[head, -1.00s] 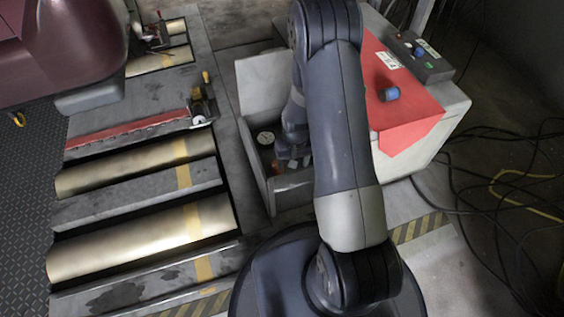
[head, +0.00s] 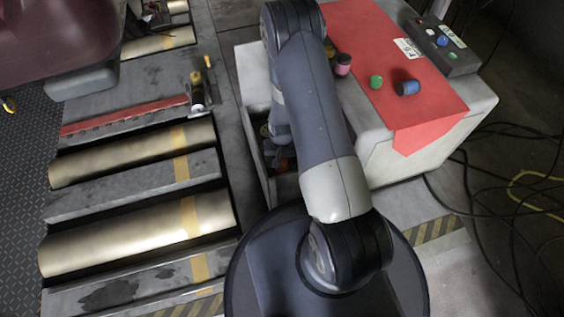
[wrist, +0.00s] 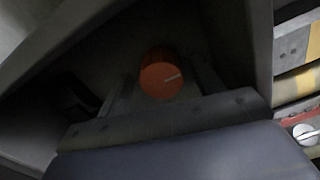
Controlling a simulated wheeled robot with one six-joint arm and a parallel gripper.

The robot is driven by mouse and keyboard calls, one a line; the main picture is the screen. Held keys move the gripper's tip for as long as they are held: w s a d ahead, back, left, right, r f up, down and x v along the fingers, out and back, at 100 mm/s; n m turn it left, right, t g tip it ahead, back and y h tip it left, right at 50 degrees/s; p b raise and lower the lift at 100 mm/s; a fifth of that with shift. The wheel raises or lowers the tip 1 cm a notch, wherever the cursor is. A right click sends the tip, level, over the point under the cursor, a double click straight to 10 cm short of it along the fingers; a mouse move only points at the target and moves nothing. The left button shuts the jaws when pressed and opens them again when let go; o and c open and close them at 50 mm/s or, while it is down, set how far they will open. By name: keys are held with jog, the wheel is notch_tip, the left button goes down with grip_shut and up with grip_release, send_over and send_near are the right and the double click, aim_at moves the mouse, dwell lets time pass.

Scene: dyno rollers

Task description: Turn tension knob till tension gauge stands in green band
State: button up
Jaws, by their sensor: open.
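The orange knob (wrist: 160,77), with a white pointer line directed to the right, sits deep in a dark compartment in the wrist view. My gripper (wrist: 164,86) is open, with a dark finger on either side of the knob; contact cannot be told. In the head view my arm covers the gripper's fingertips and most of the open compartment (head: 257,160). A small white dial (wrist: 305,132) shows at the right edge of the wrist view, beside the rollers. No green band can be read on it, and I cannot tell whether it is the tension gauge.
A grey cabinet with a red top (head: 440,105) stands right of my arm. Brass rollers (head: 140,155) lie left; cables lie on the right floor.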

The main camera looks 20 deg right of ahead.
jog(key=shift+f, duration=0.35)
jog(key=shift+c, duration=0.2)
jog(key=c, duration=0.9)
